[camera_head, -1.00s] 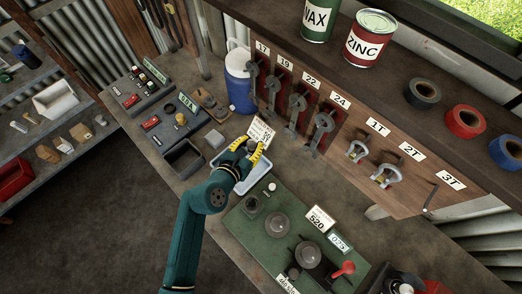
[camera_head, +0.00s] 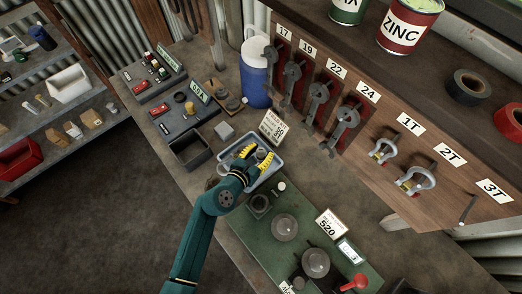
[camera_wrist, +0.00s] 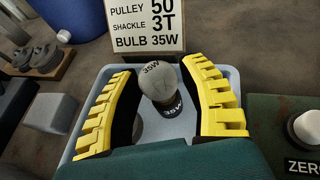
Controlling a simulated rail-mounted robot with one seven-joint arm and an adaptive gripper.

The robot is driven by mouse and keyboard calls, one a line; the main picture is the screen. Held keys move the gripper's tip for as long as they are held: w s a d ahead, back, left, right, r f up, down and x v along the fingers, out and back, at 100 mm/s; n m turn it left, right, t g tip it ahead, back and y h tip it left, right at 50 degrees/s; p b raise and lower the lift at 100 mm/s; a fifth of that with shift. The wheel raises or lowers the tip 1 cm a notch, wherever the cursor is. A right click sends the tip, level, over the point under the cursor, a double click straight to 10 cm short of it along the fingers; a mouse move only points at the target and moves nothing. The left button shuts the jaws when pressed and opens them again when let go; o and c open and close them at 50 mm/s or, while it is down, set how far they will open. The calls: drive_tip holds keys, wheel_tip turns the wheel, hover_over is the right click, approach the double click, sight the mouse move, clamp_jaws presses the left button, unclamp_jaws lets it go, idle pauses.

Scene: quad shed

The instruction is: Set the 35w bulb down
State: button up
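The 35w bulb (camera_wrist: 165,84) has a grey globe and a dark base, both marked 35W. It stands roughly upright in the light blue tray (camera_wrist: 222,76), between the two yellow fingers of my gripper (camera_wrist: 163,90). In the head view my gripper (camera_head: 256,158) is low over the tray (camera_head: 279,164), and the bulb is small between the fingers. My gripper hides the near part of the tray.
A card (camera_wrist: 144,22) reading pulley 50, shackle 3T, bulb 35W stands behind the tray. A grey block (camera_head: 224,131) and a dark open bin (camera_head: 190,151) are at the left. A green board (camera_head: 262,228) with round weights lies at the right. A blue jug (camera_head: 256,75) stands behind.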

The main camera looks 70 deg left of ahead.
drive_tip(key=shift+o, duration=0.9)
drive_tip(key=shift+r, duration=0.1)
drive_tip(key=shift+s+r, duration=0.1)
drive_tip(key=shift+r, duration=0.1)
drive_tip(key=p+v, duration=0.1)
drive_tip(key=v, duration=1)
drive_tip(key=shift+s+d, duration=0.25)
drive_tip(key=shift+d, duration=0.1)
